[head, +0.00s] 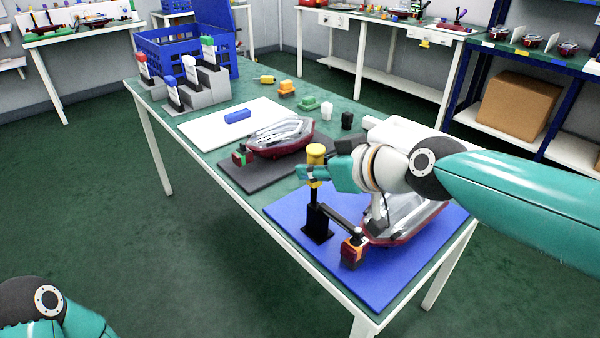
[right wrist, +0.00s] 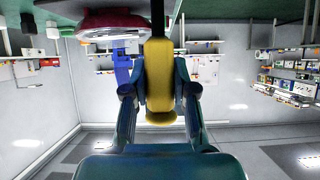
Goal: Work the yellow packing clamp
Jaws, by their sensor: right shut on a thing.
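The packing clamp has a yellow handle (head: 316,152) standing upright on a black post and base (head: 317,225) at the left part of the blue mat (head: 390,275). A black arm runs from it toward a red and orange block (head: 352,251) beside a red and clear tail lamp (head: 405,217). My right gripper (head: 314,173) is shut on the yellow handle, below its top. In the right wrist view the handle (right wrist: 159,75) stands between both fingers. My right arm hides part of the lamp. My left gripper is outside the view; only a left arm link shows.
A second tail lamp (head: 280,137) lies on a dark grey mat (head: 262,178) behind. A white board (head: 205,127) holds a blue block (head: 238,116). Grey stepped stands (head: 207,86) and a blue crate (head: 160,50) are at the far end. Several small coloured connectors lie nearby.

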